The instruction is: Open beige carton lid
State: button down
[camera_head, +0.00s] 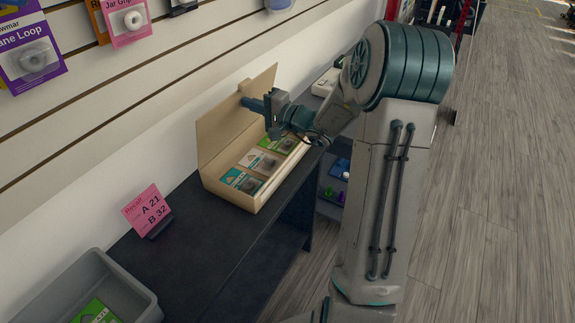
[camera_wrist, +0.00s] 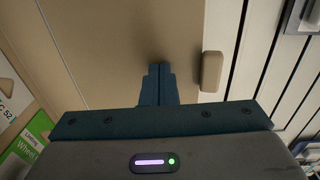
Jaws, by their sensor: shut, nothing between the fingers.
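The beige carton (camera_head: 262,207) stands on the dark table with its lid (camera_head: 213,137) raised and leaning back toward the slatted wall. Inside lie several packets in a row, among them a teal one (camera_head: 241,181), a whitish one (camera_head: 262,161) and a green one (camera_head: 283,144). My gripper (camera_head: 247,103) is over the carton, its fingertips at the inner face of the lid near the upper edge. In the wrist view, my closed fingers (camera_wrist: 157,80) point at the lid (camera_wrist: 125,40), and a beige tab (camera_wrist: 211,71) sits on the lid's edge to their right. Whether they touch it is unclear.
A pink sign (camera_head: 146,211) reading A 21, B 32 stands on the dark table (camera_head: 205,245) left of the carton. A grey bin (camera_head: 130,290) with a green packet is at the front left. Packaged goods hang on the slatted wall (camera_head: 150,70). The wooden floor at right is clear.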

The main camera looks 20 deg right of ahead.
aim_at(239, 109)
jog(key=shift+w+a, duration=0.15)
jog(key=shift+w, duration=0.1)
jog(key=shift+b+x, duration=1.3)
jog(key=shift+x, duration=0.6)
jog(key=b+v, duration=0.4)
jog(key=v, duration=1)
jog(key=shift+a, duration=0.1)
